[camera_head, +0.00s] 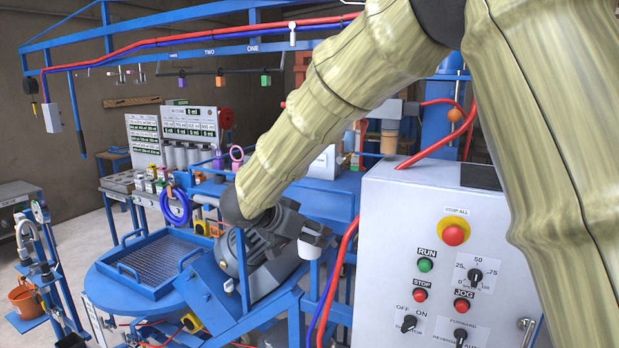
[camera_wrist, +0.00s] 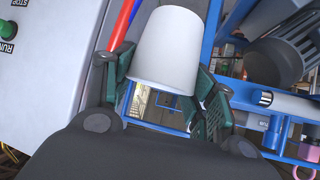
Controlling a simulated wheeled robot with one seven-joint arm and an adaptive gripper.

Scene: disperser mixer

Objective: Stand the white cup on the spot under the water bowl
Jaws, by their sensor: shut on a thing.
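The white cup (camera_wrist: 168,48) is between the green-padded fingers of my gripper (camera_wrist: 164,88) in the wrist view. The gripper is shut on it, with one finger on each side. The cup's far end is out of the picture's middle, near the top edge. In the head view my gripper (camera_head: 318,230) is at the end of the arm, right of a grey motor, and a small white part of the cup (camera_head: 308,250) shows below it. I cannot make out the water bowl or the spot under it for certain.
A grey control cabinet (camera_head: 400,215) with buttons stands close to the right of my gripper. Red and blue hoses run between them. A blue tray with a mesh floor (camera_head: 125,270) lies at left. A dispenser panel (camera_head: 190,122) with several displays stands behind.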

